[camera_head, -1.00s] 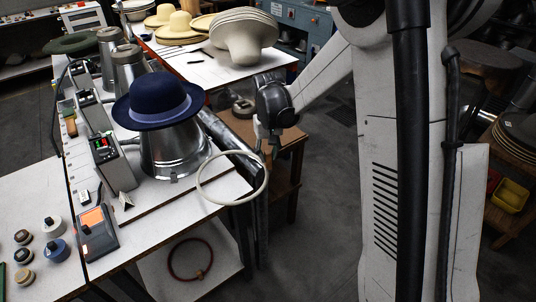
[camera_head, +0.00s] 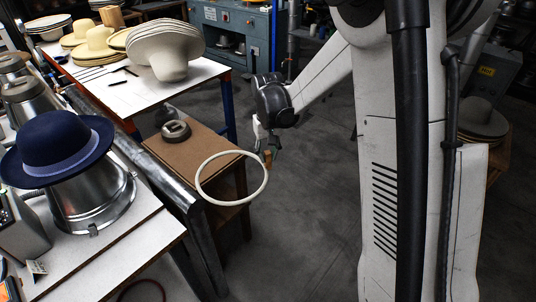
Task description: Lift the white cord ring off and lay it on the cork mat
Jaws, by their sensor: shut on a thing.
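The white cord ring (camera_head: 199,187) hangs in the air right of the hat press table, clear of the blue hat. My gripper (camera_head: 266,152) is shut on the ring's right upper side; its fingertips are small and partly hidden. A brown, cork-like sheet (camera_head: 185,155), which looks like the cork mat, covers a low stand behind and left of the ring. In the picture the ring overlaps its front right part; the ring is not lying on it. The blue hat (camera_head: 57,140) with a lavender band sits on a metal form (camera_head: 95,200).
A dark round weight (camera_head: 176,130) sits on the brown sheet's back part. A metal rail (camera_head: 165,170) runs along the table edge beside it. Pale hat bodies (camera_head: 165,50) stand on the white table behind. Open floor (camera_head: 310,200) lies to the right of the stand.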

